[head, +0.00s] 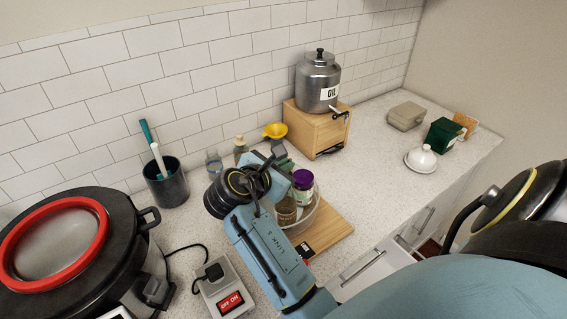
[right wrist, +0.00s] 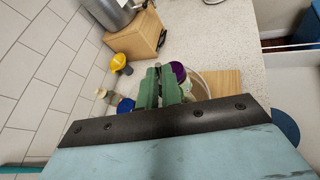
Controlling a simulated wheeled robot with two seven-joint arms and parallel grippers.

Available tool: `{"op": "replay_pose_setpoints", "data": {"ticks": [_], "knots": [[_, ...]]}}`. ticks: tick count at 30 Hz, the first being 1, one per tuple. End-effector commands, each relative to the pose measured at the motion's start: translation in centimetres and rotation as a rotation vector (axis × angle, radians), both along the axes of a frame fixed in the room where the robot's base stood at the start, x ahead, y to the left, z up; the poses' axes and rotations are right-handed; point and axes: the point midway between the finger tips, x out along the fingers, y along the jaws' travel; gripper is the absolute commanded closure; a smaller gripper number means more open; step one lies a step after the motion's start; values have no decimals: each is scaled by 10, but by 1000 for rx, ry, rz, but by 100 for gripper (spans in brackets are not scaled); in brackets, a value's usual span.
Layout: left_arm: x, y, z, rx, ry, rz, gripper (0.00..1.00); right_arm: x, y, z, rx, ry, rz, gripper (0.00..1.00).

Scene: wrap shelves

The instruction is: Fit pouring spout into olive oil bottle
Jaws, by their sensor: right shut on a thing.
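My right gripper (head: 283,160) reaches over the counter above a round clear container. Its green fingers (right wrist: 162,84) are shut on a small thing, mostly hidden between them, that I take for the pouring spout. An amber-brown bottle (head: 286,211), possibly the olive oil bottle, stands in the container, partly hidden by my right wrist. A purple-lidded jar (head: 303,180) stands beside it; its lid also shows in the right wrist view (right wrist: 179,71). I cannot see the bottle's mouth. My left gripper is not in view.
The container is on a wooden board (head: 327,228). Behind are two bottles (head: 240,148), a yellow funnel (head: 275,130) and an oil dispenser (head: 318,80) on a wooden stand. A utensil cup (head: 166,184) and cooker (head: 75,250) are left. Right of the board is clear counter.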

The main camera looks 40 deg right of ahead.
Motion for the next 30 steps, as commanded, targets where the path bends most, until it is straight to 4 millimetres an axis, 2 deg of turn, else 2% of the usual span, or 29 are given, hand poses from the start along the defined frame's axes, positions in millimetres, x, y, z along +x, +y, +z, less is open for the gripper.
{"op": "replay_pose_setpoints", "data": {"ticks": [3,4,9,20,23,25,30], "knots": [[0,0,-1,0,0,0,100,0,0,-4,0,1,0,100],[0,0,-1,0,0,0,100,0,0,-3,0,1,0,91],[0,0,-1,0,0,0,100,0,0,-3,0,0,0,69],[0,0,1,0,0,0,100,-1,5,0,1,1,2,68],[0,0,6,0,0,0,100,-4,16,5,2,-1,3,68],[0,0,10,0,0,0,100,-8,28,11,4,-1,3,68],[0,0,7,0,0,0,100,-20,63,23,4,-1,2,68]]}}
